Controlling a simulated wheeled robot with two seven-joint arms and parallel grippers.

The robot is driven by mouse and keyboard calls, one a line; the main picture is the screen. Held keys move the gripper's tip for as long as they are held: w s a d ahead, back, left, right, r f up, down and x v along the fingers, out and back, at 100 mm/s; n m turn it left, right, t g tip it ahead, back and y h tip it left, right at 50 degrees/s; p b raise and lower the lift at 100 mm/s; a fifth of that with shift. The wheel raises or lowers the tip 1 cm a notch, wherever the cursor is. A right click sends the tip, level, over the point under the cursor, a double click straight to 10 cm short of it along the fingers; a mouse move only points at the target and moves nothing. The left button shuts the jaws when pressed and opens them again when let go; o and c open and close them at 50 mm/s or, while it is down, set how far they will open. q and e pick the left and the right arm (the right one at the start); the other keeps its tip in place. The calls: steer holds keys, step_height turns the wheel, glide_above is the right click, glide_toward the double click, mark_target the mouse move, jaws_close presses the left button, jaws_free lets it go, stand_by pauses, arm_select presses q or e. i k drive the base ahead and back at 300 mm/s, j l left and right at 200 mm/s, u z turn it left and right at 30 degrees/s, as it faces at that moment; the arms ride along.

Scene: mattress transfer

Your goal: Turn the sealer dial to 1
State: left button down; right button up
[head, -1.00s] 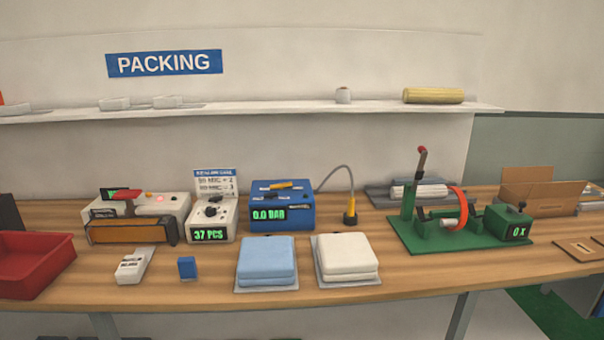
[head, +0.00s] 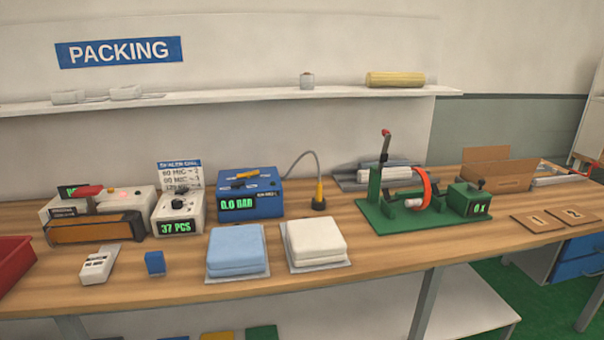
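The sealer (head: 95,228) stands at the left of the bench, with an orange-brown front bar, a red handle and a small lit red lamp. Beside it is a white box with a black dial knob (head: 178,204) on its sloped face and a green display reading 37 PCS. A small sealer dial card (head: 180,174) stands behind this box; its lines of text are too small to read surely. I cannot tell the dial's setting from here. Neither of my grippers shows in the head view.
A blue box (head: 250,195) reading 0.0 BAR stands right of the dial box. Folded blue (head: 236,250) and white (head: 314,242) mattresses lie in front. A green press (head: 420,209), cardboard box (head: 498,168) and red tray (head: 12,262) are also on the bench.

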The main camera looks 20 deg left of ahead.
mark_target(176, 203)
steer(key=u, duration=1.3)
steer(key=i+j, duration=0.1)
steer(key=j+z, duration=0.05)
